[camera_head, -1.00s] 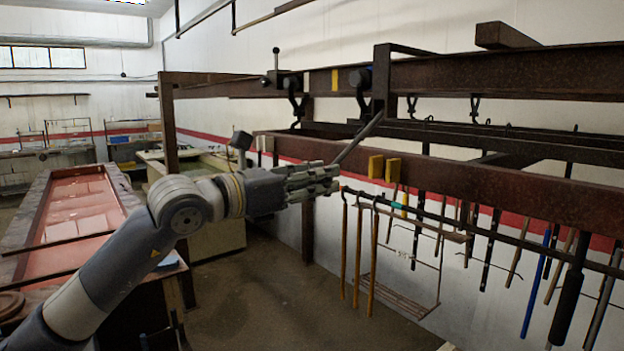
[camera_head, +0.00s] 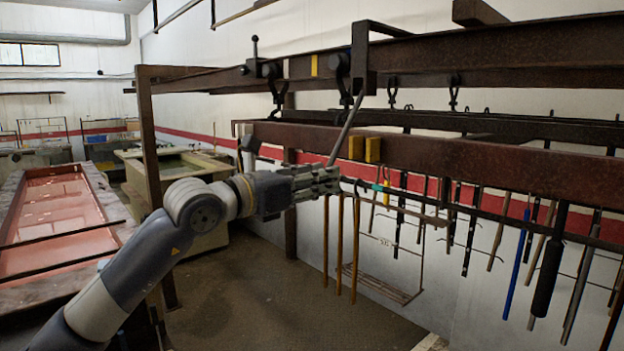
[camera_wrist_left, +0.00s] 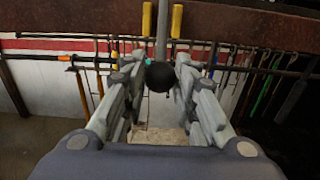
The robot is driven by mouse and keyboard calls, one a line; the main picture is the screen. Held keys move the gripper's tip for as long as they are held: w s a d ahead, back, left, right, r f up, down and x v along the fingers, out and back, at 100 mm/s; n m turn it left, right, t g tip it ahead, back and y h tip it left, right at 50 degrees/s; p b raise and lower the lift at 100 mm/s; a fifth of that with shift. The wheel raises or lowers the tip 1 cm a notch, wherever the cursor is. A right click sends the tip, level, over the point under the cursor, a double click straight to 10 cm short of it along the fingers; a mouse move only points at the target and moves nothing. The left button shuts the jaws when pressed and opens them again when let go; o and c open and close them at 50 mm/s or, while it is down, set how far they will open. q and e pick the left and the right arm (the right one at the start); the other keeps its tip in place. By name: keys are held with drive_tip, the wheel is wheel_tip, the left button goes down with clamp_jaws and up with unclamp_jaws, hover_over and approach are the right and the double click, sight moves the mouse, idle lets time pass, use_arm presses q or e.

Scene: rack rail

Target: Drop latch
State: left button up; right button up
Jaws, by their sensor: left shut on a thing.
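My left gripper (camera_head: 332,180) reaches in from the left, below the brown rail beam. In the left wrist view its fingers (camera_wrist_left: 158,88) are shut on a black ball knob (camera_wrist_left: 160,76). The knob is at the end of a grey latch lever (camera_head: 346,128). The lever slants from the gripper up to a dark pivot (camera_head: 342,66) on the upper rail. In the head view the fingers hide the knob. A second latch lever (camera_head: 255,46) stands upright on the rail further left. My right gripper is not in view.
Two yellow blocks (camera_head: 364,149) sit on the lower beam (camera_head: 450,162), close to the lever. Several rods and tools (camera_head: 525,240) hang from a dark bar to the right. A red-topped table (camera_head: 58,205) stands at the left. The floor below the gripper is clear.

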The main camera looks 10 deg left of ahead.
use_arm(q)
drive_tip(key=shift+w+d+f+b, duration=0.3)
drive_tip(key=shift+w+d+f, duration=0.15)
drive_tip(key=shift+w+f, duration=0.1)
drive_tip(key=f+x, duration=0.2)
drive_tip(key=x, duration=0.8)
drive_tip(key=shift+p, duration=0.35)
drive_tip(key=shift+w+d+f, duration=0.1)
drive_tip(key=o, duration=0.9)
drive_tip(key=shift+o, duration=0.3)
drive_tip(key=shift+w+d, duration=0.1)
